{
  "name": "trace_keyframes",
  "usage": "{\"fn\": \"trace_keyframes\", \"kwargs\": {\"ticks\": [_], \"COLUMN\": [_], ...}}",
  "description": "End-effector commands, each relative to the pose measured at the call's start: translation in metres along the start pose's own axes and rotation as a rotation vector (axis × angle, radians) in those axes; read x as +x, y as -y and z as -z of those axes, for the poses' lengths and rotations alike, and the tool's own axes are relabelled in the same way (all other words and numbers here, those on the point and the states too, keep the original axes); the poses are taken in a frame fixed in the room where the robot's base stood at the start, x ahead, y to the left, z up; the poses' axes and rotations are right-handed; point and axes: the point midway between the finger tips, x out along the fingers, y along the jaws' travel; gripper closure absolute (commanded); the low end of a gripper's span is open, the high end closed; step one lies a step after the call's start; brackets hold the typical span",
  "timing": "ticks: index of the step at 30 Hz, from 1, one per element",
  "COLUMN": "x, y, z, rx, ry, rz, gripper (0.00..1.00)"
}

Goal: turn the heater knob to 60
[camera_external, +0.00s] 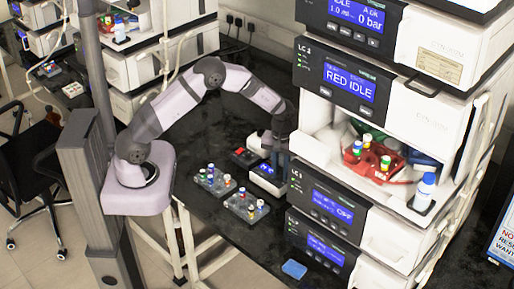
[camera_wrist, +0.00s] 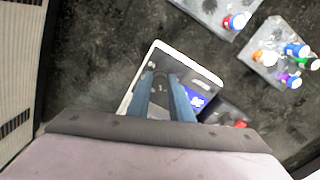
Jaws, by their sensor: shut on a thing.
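The heater (camera_external: 267,180) is a small white box with a lit blue display on the dark bench, left of the instrument stack. It also shows in the wrist view (camera_wrist: 206,78), with its blue display (camera_wrist: 194,101) partly behind a finger. My gripper (camera_external: 280,172) points down over the heater's right part. In the wrist view, my gripper's two blue-grey fingers (camera_wrist: 161,80) reach down to the heater's dark top, shut on the knob, which is mostly hidden between them. The display's number is too small to read.
Vial racks (camera_external: 214,180) and (camera_external: 246,206) stand left and in front of the heater. A dark device with a red part (camera_external: 243,156) is close behind it. The instrument stack (camera_external: 330,212) rises close on the right. A blue block (camera_external: 294,269) lies at the front.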

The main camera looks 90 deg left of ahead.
Motion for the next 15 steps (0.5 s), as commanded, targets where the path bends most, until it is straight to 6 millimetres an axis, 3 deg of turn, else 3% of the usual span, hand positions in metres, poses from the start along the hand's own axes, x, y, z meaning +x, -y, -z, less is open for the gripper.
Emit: {"fn": "trace_keyframes", "kwargs": {"ticks": [15], "x": [-0.0010], "y": [-0.0001], "z": [0.0005], "rx": [0.489], "ry": [-0.002], "rz": [-0.002], "gripper": [1.00]}}
